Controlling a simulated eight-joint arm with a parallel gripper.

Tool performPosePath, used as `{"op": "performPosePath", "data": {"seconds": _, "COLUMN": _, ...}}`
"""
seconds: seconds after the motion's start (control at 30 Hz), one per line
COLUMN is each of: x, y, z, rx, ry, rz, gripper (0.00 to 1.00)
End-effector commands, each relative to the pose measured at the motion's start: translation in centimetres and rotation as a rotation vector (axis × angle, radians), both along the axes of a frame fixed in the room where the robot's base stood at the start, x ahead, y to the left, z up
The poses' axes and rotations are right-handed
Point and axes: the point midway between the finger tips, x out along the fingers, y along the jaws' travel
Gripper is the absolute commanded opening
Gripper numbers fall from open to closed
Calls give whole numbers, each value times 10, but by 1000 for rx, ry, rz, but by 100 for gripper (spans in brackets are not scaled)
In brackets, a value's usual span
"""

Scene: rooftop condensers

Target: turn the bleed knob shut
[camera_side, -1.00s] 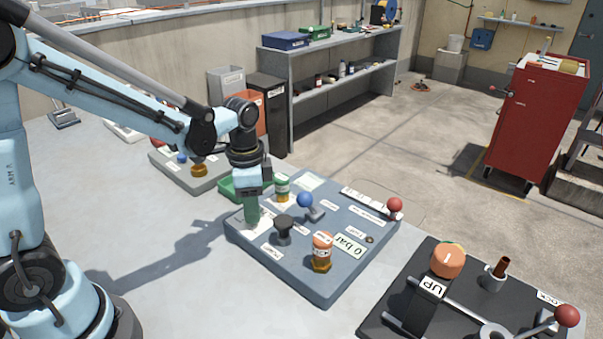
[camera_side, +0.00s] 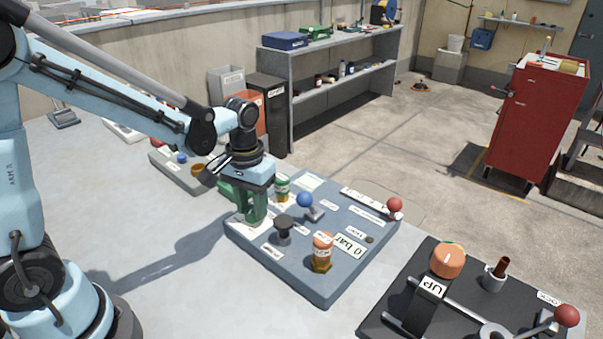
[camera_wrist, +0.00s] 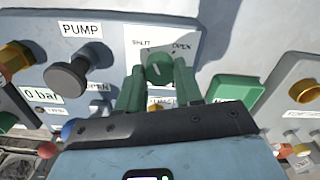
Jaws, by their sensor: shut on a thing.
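The bleed knob (camera_wrist: 160,68) is a round green knob on a white plate (camera_wrist: 186,44) marked SHUT on the left and OPEN on the right in the wrist view. Its pointer mark is too small to read surely. My gripper (camera_wrist: 160,75) has a green finger on each side of the knob and is shut on it. In the side view my gripper (camera_side: 254,218) points down at the near left corner of the blue-grey panel (camera_side: 290,275). The fingers hide the knob there.
Beside the knob stands a black PUMP knob (camera_side: 284,226). The panel also has a blue-ball lever (camera_side: 305,200), an orange-capped fitting (camera_side: 322,245), a red ball (camera_side: 395,205) and a "0 bar" display (camera_side: 349,246). A green tray (camera_wrist: 236,89) lies close by. Bare table lies in front.

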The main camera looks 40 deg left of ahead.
Motion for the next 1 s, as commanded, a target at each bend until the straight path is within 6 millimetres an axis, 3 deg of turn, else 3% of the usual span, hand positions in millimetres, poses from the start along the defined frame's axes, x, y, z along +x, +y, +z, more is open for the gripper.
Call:
{"op": "performPosePath", "data": {"seconds": 0.4, "x": -1, "y": 0, "z": -1, "rx": 0, "ry": 0, "rz": 265, "gripper": 5}}
{"op": "performPosePath", "data": {"seconds": 1.0, "x": -1, "y": 0, "z": -1, "rx": 0, "ry": 0, "rz": 337, "gripper": 5}}
